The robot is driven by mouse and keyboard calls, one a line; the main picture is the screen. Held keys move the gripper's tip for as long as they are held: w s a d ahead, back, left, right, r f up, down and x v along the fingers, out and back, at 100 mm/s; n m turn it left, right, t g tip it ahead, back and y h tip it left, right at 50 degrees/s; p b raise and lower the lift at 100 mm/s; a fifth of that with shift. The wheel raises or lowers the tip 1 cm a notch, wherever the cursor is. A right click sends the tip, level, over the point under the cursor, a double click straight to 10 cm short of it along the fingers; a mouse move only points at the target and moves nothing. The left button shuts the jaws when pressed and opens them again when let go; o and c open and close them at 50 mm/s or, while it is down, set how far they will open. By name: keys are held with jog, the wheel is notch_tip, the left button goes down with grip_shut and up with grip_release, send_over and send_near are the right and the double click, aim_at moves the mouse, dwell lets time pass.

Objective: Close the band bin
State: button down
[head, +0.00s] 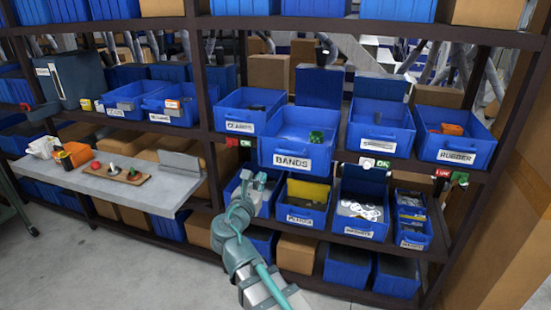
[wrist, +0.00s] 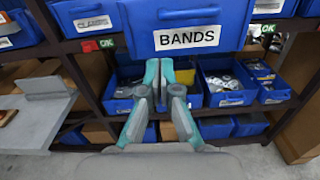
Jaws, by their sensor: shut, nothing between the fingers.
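The band bin (head: 291,145) is a blue bin labelled BANDS on the middle shelf in the head view. It is pulled forward of the bins beside it, and a small green item lies inside. In the wrist view the band bin (wrist: 187,28) fills the top middle, its label facing me. My gripper (head: 254,178) is below and left of the bin's front in the head view, apart from it. In the wrist view my gripper (wrist: 159,66) is shut and empty, with its fingertips below the label.
Bins labelled CLAMPS (head: 240,127) and RUBBER (head: 457,157) stand on the same shelf. Lower bins such as the one with washers (head: 359,228) lie below. A grey side table (head: 160,199) with a wooden board (head: 116,177) juts out at left.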

aim_at(274, 157)
jog(key=shift+n, duration=0.4)
jog(key=p+x, duration=0.3)
jog(key=x, duration=1.1)
jog(key=shift+f, duration=0.1)
